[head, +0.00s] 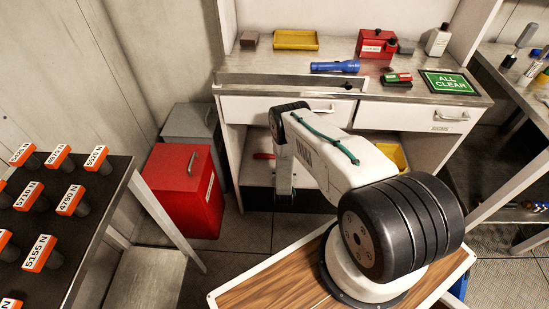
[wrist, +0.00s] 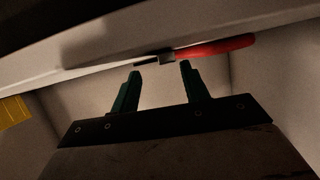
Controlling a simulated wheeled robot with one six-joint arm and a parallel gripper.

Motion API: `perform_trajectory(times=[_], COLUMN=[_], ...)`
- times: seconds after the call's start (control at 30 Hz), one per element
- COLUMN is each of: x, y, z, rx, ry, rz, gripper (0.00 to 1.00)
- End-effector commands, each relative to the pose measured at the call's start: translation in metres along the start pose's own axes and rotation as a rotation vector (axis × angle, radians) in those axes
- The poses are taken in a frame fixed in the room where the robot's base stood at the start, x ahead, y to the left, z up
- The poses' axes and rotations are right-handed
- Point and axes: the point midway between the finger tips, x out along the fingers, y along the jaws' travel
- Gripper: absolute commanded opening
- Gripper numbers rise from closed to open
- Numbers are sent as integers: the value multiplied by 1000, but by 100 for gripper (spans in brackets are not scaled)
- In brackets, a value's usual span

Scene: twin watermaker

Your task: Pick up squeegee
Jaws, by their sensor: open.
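A tool with a red handle (wrist: 215,48) and a short metal neck, which looks like the squeegee, lies across the top of the wrist view. Its dark end points left. A small red part of what looks like the same tool (head: 264,156) shows in the head view, low inside the cabinet; my arm hides the rest. My gripper (wrist: 160,70) is open and empty. Its two dark green fingers point toward the metal neck, with a gap between. In the head view my gripper (head: 284,188) hangs low in front of the cabinet opening.
The cabinet's shelf (head: 307,202) has side walls close around. A yellow bin (head: 392,155) stands inside at right, partly behind my arm. A red box (head: 183,190) stands left. A blue flashlight (head: 335,67) lies on the counter.

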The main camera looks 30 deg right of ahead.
Motion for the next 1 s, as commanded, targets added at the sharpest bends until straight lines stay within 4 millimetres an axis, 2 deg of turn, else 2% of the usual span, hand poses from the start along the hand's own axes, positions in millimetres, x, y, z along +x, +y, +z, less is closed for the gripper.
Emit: perform_trajectory(times=[0.1,0.2,0.47,0.6,1.0], x=[18,26,29,29,28], y=[-1,-2,-4,-4,-4], z=[0,1,1,0,-4], rx=[0,-1,-2,-2,-2], ry=[0,-1,-2,-2,-1], rz=[-1,-2,-4,-4,-4], gripper=[45,45,45,9,9])
